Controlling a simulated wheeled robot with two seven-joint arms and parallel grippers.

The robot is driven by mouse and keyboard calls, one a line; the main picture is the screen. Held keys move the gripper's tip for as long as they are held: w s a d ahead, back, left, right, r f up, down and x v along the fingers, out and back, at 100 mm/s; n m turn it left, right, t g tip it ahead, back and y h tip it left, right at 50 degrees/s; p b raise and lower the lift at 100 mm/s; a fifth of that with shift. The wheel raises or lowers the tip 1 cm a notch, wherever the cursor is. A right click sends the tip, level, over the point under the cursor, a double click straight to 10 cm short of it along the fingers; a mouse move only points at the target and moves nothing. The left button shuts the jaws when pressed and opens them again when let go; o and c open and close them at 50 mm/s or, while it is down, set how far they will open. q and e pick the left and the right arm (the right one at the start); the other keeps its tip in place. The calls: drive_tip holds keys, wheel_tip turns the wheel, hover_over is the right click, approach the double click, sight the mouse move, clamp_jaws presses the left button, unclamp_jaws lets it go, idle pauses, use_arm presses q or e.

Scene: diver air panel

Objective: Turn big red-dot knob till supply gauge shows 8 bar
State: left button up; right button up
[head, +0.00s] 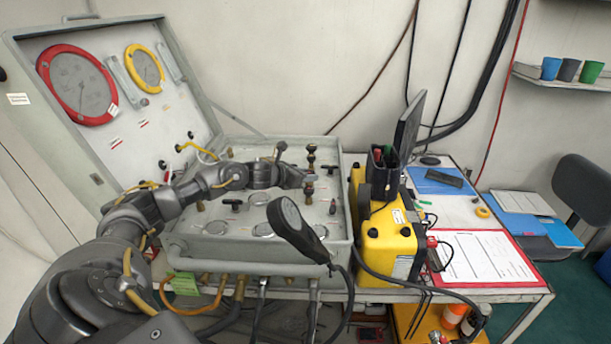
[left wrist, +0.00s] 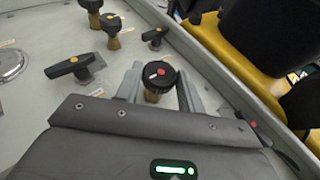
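The black knob with a red dot (left wrist: 158,73) stands on a brass stem in the left wrist view. My left gripper (left wrist: 160,88) has one finger on each side of the knob, with narrow gaps; whether either finger touches it is not clear. In the head view my left gripper (head: 303,179) is low over the right part of the grey panel (head: 200,246), and the knob there is mostly hidden. A large red-rimmed gauge (head: 78,84) and a yellow-rimmed gauge (head: 145,68) sit in the raised lid; their readings are too small to tell. My right gripper is not in view.
An orange-dot knob (left wrist: 110,25) and black T-handles (left wrist: 75,67) stand close by on the panel. A black round-headed device (head: 290,222) on a cable rises in front. A yellow case (head: 385,240) stands directly right of the panel.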

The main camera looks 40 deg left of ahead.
use_arm(q)
drive_tip(key=o, duration=0.4)
drive_tip(key=shift+o, duration=0.2)
drive_tip(key=shift+s+a+r+b, duration=0.1)
drive_tip(key=shift+s+a+b, duration=0.1)
drive_tip(key=shift+s+b, duration=0.25)
drive_tip(key=b+v, duration=0.3)
drive_tip(key=v, duration=0.5)
drive_tip(key=shift+s, duration=0.35)
drive_tip(key=shift+s+r+b, duration=0.35)
drive_tip(key=shift+s, duration=0.2)
